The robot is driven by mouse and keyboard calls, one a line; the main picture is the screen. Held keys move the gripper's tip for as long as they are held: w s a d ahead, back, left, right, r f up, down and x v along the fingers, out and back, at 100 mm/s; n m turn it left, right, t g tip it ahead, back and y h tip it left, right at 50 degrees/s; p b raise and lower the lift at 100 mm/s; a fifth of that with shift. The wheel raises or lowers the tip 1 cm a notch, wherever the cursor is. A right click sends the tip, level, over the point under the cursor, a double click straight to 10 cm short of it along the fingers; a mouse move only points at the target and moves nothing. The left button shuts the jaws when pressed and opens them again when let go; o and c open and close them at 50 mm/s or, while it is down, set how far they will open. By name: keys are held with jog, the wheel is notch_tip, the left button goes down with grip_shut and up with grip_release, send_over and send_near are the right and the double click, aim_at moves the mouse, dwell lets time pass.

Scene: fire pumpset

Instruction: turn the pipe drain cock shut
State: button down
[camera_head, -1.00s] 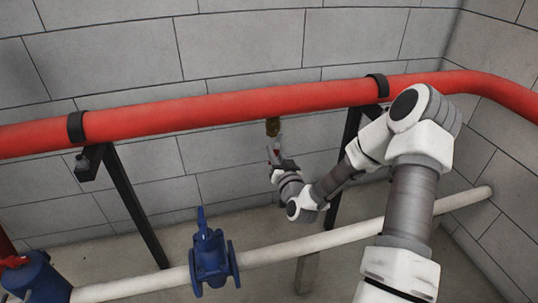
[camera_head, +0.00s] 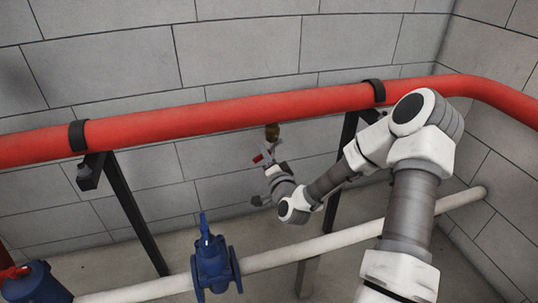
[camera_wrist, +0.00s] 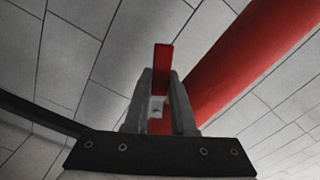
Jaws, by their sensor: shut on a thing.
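The pipe drain cock hangs under the red pipe. Its brass body (camera_head: 272,131) shows in the head view, with the red lever (camera_head: 258,158) below it, slanting to the lower left. My gripper (camera_head: 267,160) reaches the lever from below. In the wrist view, the red lever (camera_wrist: 163,58) stands between the two grey fingers of my gripper (camera_wrist: 160,85), which are shut on it. A small pale metal part (camera_wrist: 156,106) shows between the fingers. The rest of the cock is hidden in the wrist view.
The red pipe (camera_head: 225,112) runs along the block wall, held on black brackets (camera_head: 131,205). A white pipe (camera_head: 290,252) with a blue valve (camera_head: 212,262) runs lower, in front. Another blue fitting with a red part (camera_head: 38,283) is at the lower left.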

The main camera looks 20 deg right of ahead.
jog(key=m, duration=0.2)
jog(key=r+m+p, duration=0.1)
jog(key=r+m, duration=0.1)
jog(key=m, duration=0.1)
jog(key=shift+a+r+m+p, duration=0.2)
jog(key=shift+a+m+p, duration=0.1)
dwell(0.5)
jog(key=c, duration=0.7)
grip_release()
jog(key=shift+c, duration=0.2)
jog(key=s+p, duration=0.9)
jog(key=s, duration=0.8)
jog(key=shift+s, duration=0.25)
